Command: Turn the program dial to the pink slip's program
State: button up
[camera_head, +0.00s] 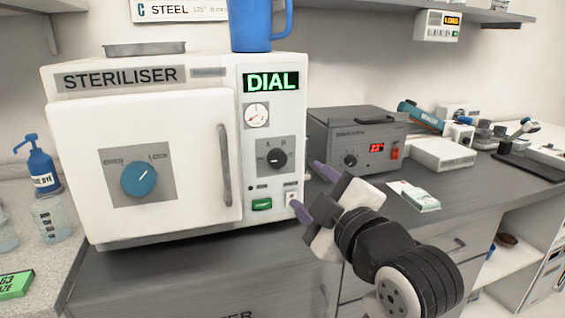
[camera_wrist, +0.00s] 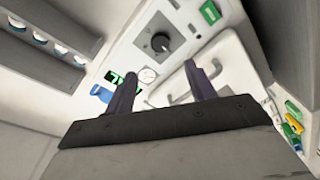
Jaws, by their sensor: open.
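The white steriliser (camera_head: 85,80) stands on the counter at left, its door shut. Its program dial (camera_head: 277,157) is a small black knob on a grey plate with letters around it, too small to read surely. It also shows in the wrist view (camera_wrist: 160,42). A display (camera_head: 271,82) above reads DIAL in green. My gripper (camera_head: 312,192) is open and empty, to the right of and below the dial, apart from it. Its two purple fingers also show in the wrist view (camera_wrist: 160,75), with the dial beyond them. I see no pink slip.
A teal door knob (camera_head: 139,179) and a vertical handle (camera_head: 224,152) are on the door. A blue jug (camera_head: 256,25) stands on top. A grey box (camera_head: 357,140) with a red display stands at right. A packet (camera_head: 416,196) lies on the counter.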

aim_at(279, 160)
jog(key=p+x, duration=0.9)
jog(key=x, duration=0.2)
jog(key=shift+w+a, duration=0.15)
jog(key=shift+w, duration=0.2)
jog(key=c, duration=1)
